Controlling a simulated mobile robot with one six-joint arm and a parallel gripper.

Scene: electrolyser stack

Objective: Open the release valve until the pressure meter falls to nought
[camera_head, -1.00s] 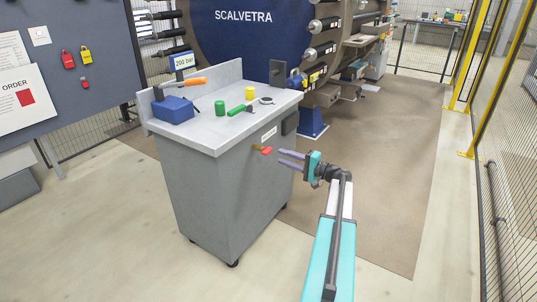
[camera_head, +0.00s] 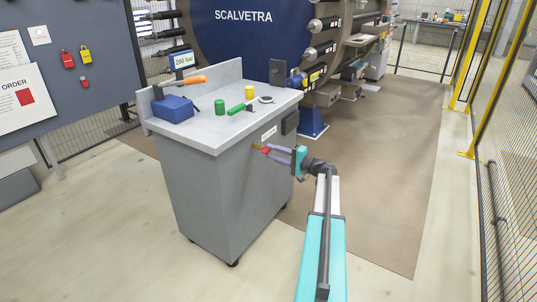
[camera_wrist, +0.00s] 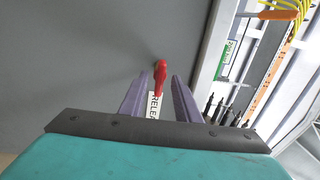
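The release valve is a red handle (camera_head: 265,151) on the front of the grey cabinet, below a white label; it also shows in the wrist view (camera_wrist: 160,78). My gripper (camera_head: 269,151) is at the handle. In the wrist view my gripper (camera_wrist: 161,82) is open, with one purple finger on each side of the red handle and a narrow gap showing on both sides. Part of a label reading "RELEA" (camera_wrist: 154,106) shows between the fingers. The pressure meter (camera_head: 184,60) is a small display behind the cabinet top and seems to read 200 bar.
The grey cabinet (camera_head: 215,190) carries a blue box (camera_head: 173,109), an orange-handled tool (camera_head: 192,80), a green cylinder (camera_head: 219,107) and a yellow cylinder (camera_head: 250,92). A yellow-posted mesh fence (camera_head: 475,90) stands at the right. The floor right of the cabinet is clear.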

